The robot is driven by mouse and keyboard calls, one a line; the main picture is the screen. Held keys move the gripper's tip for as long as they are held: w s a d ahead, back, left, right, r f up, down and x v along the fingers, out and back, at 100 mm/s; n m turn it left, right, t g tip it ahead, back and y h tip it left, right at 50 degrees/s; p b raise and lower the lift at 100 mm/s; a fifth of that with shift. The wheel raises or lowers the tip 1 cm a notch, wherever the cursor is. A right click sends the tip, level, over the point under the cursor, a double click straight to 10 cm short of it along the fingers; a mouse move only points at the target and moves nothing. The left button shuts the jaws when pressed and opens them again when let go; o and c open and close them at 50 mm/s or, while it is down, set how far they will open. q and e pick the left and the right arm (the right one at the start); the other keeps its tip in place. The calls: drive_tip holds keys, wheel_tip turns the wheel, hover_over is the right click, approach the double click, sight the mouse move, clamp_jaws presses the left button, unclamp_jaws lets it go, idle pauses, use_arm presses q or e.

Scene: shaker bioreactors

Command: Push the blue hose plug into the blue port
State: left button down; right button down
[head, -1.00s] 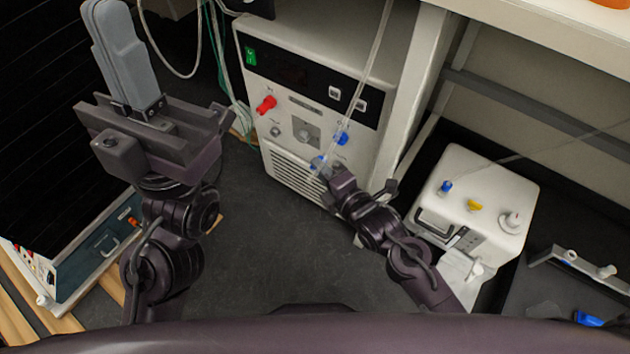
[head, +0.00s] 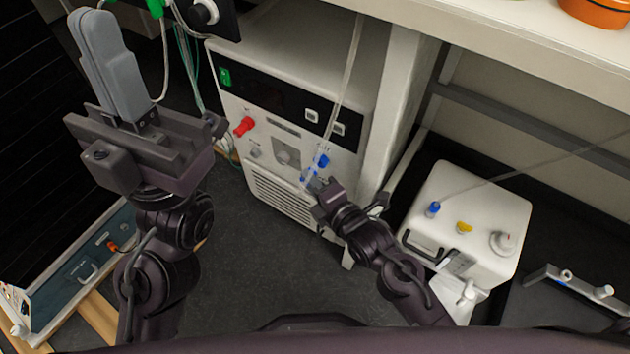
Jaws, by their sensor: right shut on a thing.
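The blue hose plug (head: 306,175) is at the tip of my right gripper (head: 316,186), which is shut on it. A clear hose (head: 346,75) runs up from the plug. The plug appears apart from the port, though the hose partly overlaps this area and depth is hard to judge. My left gripper (head: 108,65) is raised at the left, away from the unit; its finger gap is not clear.
A red fitting (head: 243,127) is on the same front panel. A white box (head: 470,215) with blue, yellow and white fittings stands at the right. A shelf post (head: 400,95) rises beside the unit. The dark floor (head: 250,270) in front is clear.

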idle(0.4)
drive_tip(key=shift+r+p, duration=0.1)
drive_tip(key=shift+p, duration=0.4)
idle(0.4)
drive_tip(key=shift+d+p, duration=0.1)
drive_tip(key=shift+p, duration=0.25)
drive_tip(key=shift+w+d+p, duration=0.5)
drive_tip(key=shift+w+d, duration=0.2)
drive_tip(key=shift+w, duration=0.3)
idle(1.4)
drive_tip(key=c, duration=1.1)
unclamp_jaws()
drive_tip(key=shift+c, duration=0.2)
